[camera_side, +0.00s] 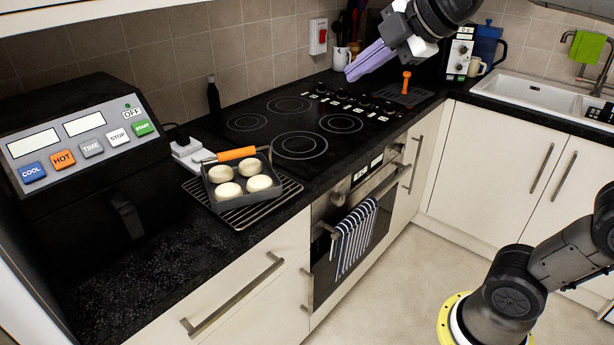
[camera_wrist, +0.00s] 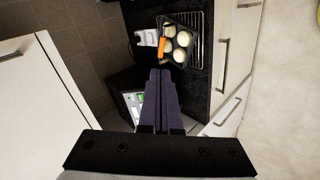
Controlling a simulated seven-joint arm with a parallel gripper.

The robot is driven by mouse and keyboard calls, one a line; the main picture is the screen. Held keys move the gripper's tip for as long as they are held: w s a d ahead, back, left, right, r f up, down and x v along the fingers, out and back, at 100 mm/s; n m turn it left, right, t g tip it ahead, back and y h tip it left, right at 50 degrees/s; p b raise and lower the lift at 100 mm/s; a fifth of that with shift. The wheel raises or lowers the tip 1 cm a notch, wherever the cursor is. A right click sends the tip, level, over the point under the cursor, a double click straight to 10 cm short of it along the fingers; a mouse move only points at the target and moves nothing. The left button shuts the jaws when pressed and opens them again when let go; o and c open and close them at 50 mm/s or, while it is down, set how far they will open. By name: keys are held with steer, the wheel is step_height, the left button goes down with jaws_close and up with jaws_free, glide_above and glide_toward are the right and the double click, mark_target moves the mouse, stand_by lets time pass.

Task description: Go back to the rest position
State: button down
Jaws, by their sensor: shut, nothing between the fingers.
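My gripper (camera_side: 368,62) is in the upper middle of the side view, raised above the back of the hob. Its long purple fingers are shut together and hold nothing. In the wrist view my gripper (camera_wrist: 160,78) points down toward the counter, its fingers side by side. A square grey pan (camera_side: 241,180) with an orange handle and several pale round pieces stands on a wire rack, well apart from my gripper. The pan (camera_wrist: 187,56) also shows at the top of the wrist view.
The black hob (camera_side: 300,120) is bare below my gripper. A black appliance (camera_side: 75,150) with coloured buttons stands at the left. A mug (camera_side: 341,58) with utensils stands at the back wall. A striped towel (camera_side: 354,240) hangs on the oven door. A sink (camera_side: 540,95) is at the right.

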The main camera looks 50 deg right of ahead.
steer(key=s+f+m+g, duration=0.4)
steer(key=s+f+m, duration=1.1)
steer(key=f, duration=0.3)
steer(key=shift+s+a+f, duration=0.15)
steer(key=shift+s+f, duration=0.15)
steer(key=shift+s, duration=0.2)
